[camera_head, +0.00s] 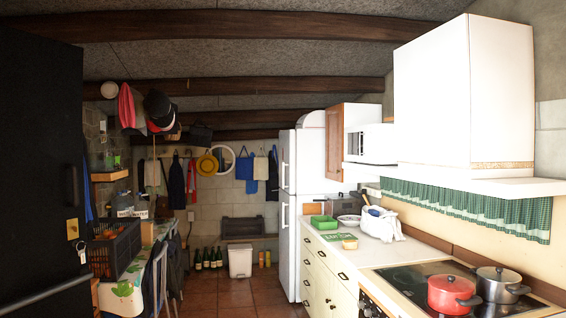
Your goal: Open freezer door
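A tall white fridge-freezer (309,200) stands in the middle distance, right of centre, past the end of the counter. It has a smaller upper door (288,160) and a taller lower door (287,245), each with a vertical handle on its left part. Both doors look closed. I cannot tell from here which one is the freezer. The counter partly hides the fridge's lower right side. Neither of my grippers shows in the head view.
The counter (395,252) with a hob, a red pot (453,294) and a grey pot (500,284) runs along the right. A dark door (40,160) is close on the left. A table with a black crate (113,250) stands behind it. Tiled floor (235,297) is free between; a white bin (240,261) stands farther back.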

